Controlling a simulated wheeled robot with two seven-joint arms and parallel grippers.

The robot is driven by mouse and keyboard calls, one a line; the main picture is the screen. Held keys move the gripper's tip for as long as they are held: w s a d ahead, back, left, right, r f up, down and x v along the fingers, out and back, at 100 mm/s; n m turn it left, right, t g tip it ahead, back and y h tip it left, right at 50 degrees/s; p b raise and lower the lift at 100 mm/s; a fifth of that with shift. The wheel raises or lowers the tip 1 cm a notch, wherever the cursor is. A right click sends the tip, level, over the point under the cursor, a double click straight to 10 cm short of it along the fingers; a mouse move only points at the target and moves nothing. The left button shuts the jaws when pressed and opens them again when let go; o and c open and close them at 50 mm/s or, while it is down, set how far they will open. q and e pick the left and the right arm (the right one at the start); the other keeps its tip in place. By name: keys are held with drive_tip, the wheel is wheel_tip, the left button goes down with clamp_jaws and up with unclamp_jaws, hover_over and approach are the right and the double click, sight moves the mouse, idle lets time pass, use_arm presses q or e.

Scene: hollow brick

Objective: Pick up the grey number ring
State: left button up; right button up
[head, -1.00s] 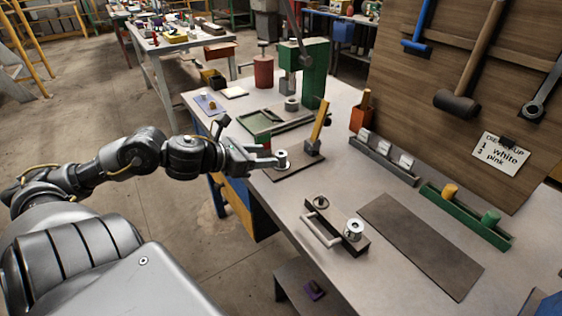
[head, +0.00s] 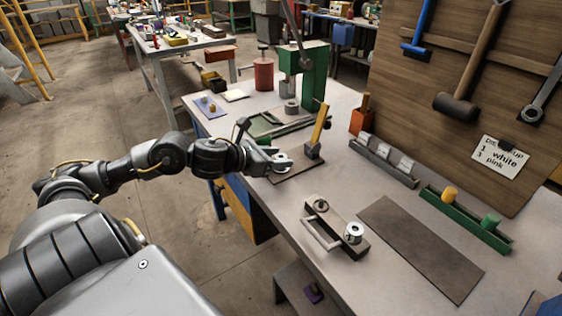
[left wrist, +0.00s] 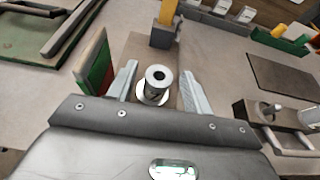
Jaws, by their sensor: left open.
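A grey metal ring (left wrist: 157,76) with a dark hole stands upright on a lighter round base or flange. It stands on a brown board (head: 300,172) at the near left part of the bench; in the head view only its pale top (head: 283,161) shows beside my fingers. My left gripper (left wrist: 158,72) is open, with one finger on each side of the ring and a visible gap to each; it also shows in the head view (head: 281,163). I cannot read any number on the ring. My right gripper is in neither view.
A grey block with a yellow upright bar (head: 319,128) stands just beyond the ring. A green press (head: 314,75) is farther back. A dark block with a handle and metal cylinder (head: 336,228) lies to the right, near a bare brown mat (head: 420,246).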

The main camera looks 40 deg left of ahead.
sight(278, 156)
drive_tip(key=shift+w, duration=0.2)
use_arm(q)
drive_tip(key=shift+c, duration=1)
drive_tip(key=c, duration=0.8)
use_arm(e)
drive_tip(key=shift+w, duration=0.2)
use_arm(q)
drive_tip(key=shift+c, duration=0.2)
drive_tip(key=shift+r, duration=0.4)
drive_tip(key=r, duration=0.2)
drive_tip(key=w+r, duration=0.1)
drive_tip(key=r, duration=0.1)
drive_tip(key=shift+a, duration=0.25)
drive_tip(key=w+a+r, duration=0.3)
drive_tip(key=w+r, duration=0.1)
drive_tip(key=w, duration=0.1)
drive_tip(key=w+a+r+p, duration=0.1)
drive_tip(key=w+a+r, duration=0.2)
drive_tip(key=w, duration=0.3)
drive_tip(key=shift+w+r, duration=0.2)
drive_tip(key=shift+r, duration=0.35)
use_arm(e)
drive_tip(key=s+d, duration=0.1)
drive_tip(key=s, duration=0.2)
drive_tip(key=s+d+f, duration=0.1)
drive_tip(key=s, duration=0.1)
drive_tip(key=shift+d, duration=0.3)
